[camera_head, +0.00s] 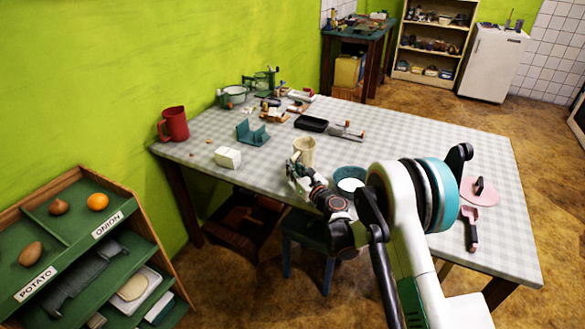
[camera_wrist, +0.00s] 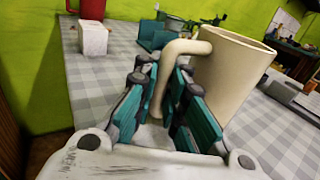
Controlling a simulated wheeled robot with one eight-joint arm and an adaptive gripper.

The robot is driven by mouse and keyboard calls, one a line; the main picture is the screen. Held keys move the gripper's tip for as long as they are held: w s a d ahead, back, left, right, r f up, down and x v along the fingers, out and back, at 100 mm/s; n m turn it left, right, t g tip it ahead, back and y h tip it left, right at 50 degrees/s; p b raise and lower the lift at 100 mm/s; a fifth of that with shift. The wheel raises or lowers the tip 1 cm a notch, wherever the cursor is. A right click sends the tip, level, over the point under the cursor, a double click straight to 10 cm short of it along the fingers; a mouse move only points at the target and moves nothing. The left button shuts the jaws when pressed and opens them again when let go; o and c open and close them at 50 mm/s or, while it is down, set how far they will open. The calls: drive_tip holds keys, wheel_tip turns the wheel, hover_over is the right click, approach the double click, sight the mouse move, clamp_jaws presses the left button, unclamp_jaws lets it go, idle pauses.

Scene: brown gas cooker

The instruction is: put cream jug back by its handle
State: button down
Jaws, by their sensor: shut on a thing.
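The cream jug (camera_head: 304,150) is at the near edge of the checked table, just beyond my gripper (camera_head: 296,170). In the wrist view the cream jug (camera_wrist: 232,75) fills the upper right, upright or nearly so, with its handle (camera_wrist: 182,50) pointing toward me. My gripper (camera_wrist: 170,95) has its teal-padded fingers on either side of the lower handle and is shut on it. The jug's base is partly hidden by the fingers, so I cannot tell whether it touches the table.
A white block (camera_head: 228,157), a teal holder (camera_head: 252,133) and a red mug (camera_head: 173,124) stand to the left on the table (camera_head: 400,150). A black tray (camera_head: 311,123) lies behind the jug. A teal bowl (camera_head: 349,178) is close on the right.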

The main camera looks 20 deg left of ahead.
drive_tip(key=shift+f, duration=0.75)
idle(0.5)
drive_tip(key=c, duration=1.6)
unclamp_jaws()
drive_tip(key=shift+d, duration=0.1)
drive_tip(key=shift+v, duration=3.95)
drive_tip(key=shift+r, duration=0.1)
